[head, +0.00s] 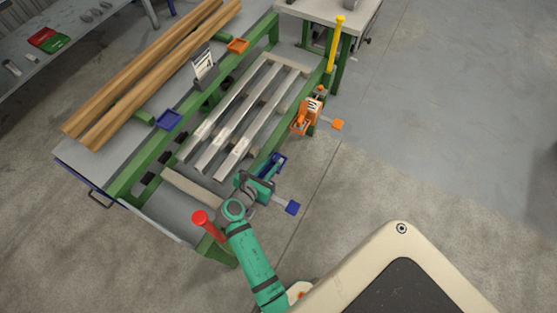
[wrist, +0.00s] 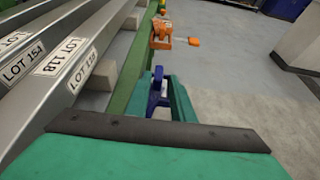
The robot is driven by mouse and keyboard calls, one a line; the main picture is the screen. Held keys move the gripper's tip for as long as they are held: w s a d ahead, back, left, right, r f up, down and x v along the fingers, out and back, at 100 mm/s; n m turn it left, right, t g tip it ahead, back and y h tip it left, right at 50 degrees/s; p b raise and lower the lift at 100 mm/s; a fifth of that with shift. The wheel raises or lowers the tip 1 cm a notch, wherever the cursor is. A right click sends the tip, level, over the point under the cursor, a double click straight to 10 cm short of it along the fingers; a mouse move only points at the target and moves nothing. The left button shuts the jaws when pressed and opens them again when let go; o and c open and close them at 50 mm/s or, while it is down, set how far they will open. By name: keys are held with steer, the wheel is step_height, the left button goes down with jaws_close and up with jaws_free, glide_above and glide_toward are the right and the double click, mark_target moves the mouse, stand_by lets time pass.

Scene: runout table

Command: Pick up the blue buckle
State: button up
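The blue buckle (head: 276,163) sits at the near right side of the green-framed table. In the wrist view the blue buckle (wrist: 157,90) shows between the teal fingers. My gripper (head: 262,181) is low beside the table's edge, right at the buckle. In the wrist view the fingers of my gripper (wrist: 160,100) stand apart, one on each side of the buckle. I see no clear grip on it. The buckle's lower part is partly hidden by the gripper.
An orange buckle (head: 304,119) hangs farther along the same side. A blue tab (head: 293,208) and an orange tab (head: 338,124) stick out to the right. A red-topped post (head: 201,218) stands close to my arm. Metal bars (head: 238,128) lie on the table. Floor at right is clear.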

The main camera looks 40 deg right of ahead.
mark_target(279, 154)
steer(key=x, duration=1)
steer(key=shift+w+d, duration=0.2)
steer(key=shift+d, duration=0.1)
jaws_close()
